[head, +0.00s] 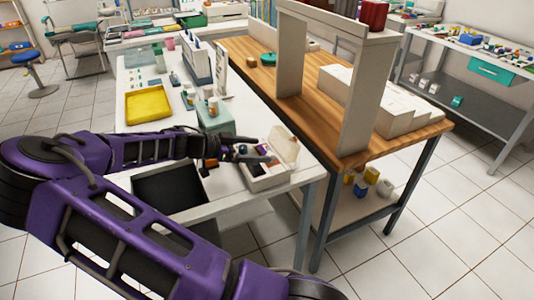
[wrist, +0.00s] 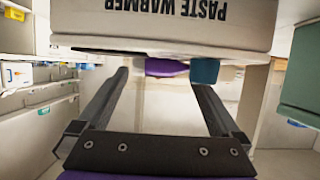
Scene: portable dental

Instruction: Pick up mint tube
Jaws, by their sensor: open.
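A white box lettered PASTE WARMER (wrist: 165,28) fills the top of the wrist view. A teal tube end (wrist: 205,71), the likeliest mint tube, shows at its edge near the right fingertip. A purple tube end (wrist: 165,67) shows beside it, between the fingertips. Most of both tubes is hidden by the box. My gripper (wrist: 162,82) is open, with nothing between its fingers. I cannot tell whether the right finger touches the teal tube. In the head view my gripper (head: 236,151) is beside the warmer (head: 268,181), where small coloured tube ends show but are hard to tell apart.
The warmer's pale lid (head: 285,145) stands raised at its right. A light green box (head: 215,118) with white bottles stands just behind my gripper. A yellow tray (head: 147,105) lies farther left on the white table. A wooden table (head: 330,148) with a tall frame stands right.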

